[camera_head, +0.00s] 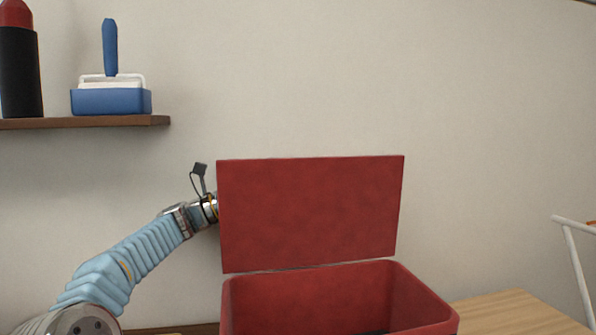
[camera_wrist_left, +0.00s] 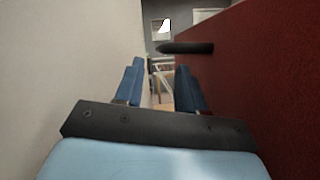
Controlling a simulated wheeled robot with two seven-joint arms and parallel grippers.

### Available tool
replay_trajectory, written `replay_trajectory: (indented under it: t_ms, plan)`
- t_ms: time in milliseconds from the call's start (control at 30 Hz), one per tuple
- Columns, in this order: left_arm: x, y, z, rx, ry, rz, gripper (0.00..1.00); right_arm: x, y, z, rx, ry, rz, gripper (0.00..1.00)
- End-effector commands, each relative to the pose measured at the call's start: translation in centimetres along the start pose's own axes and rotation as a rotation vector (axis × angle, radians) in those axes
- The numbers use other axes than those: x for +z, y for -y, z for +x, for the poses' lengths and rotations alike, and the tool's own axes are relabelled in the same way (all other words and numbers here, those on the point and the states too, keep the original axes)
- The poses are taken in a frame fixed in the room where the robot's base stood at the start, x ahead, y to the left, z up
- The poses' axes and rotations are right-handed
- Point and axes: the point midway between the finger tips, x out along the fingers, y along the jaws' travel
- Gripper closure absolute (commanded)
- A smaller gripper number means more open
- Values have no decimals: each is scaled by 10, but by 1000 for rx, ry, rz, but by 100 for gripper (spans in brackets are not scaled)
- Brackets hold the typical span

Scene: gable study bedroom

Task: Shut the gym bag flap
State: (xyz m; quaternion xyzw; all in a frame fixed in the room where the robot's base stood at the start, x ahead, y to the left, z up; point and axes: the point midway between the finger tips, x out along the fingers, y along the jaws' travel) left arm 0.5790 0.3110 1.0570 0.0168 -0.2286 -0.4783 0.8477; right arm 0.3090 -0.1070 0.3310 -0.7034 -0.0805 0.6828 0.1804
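The red gym bag (camera_head: 285,305) stands open on the table, its inside facing up. Its flat red flap (camera_head: 310,212) stands upright along the back edge, close to the wall. My left arm reaches behind the flap from the left, and the flap hides the gripper in the head view. In the left wrist view my left gripper (camera_wrist_left: 159,72) has its blue fingers apart with nothing between them. It lies between the wall and the back of the flap (camera_wrist_left: 268,85). A dark bar (camera_wrist_left: 187,47) juts from the flap ahead of the fingers. My right gripper is not in view.
A wall shelf (camera_head: 85,122) at upper left holds a black and red cylinder (camera_head: 20,65) and a blue-handled brush in a blue holder (camera_head: 110,100). Bare wooden table (camera_head: 515,312) shows right of the bag. A white frame (camera_head: 575,260) stands at far right.

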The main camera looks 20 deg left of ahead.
Motion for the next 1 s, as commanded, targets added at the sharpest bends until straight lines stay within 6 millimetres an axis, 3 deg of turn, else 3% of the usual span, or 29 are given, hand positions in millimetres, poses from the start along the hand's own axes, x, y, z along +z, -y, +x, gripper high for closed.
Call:
replay_trajectory:
  t_ms: [100, 300, 667, 767, 933, 1000]
  plan:
    - [2, 0, 28, -3, 2, 0, 61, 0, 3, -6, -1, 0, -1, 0]
    - [1, 0, 54, -1, 0, 0, 61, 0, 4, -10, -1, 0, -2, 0]
    - [0, 0, 61, 1, -1, 0, 61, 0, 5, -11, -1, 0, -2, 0]
    - [0, 0, 61, 1, -1, 0, 72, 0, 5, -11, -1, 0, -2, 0]
    - [0, 0, 61, 1, -1, 0, 98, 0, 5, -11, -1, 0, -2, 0]
    - [0, 0, 61, 1, -1, 0, 100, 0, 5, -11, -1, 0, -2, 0]
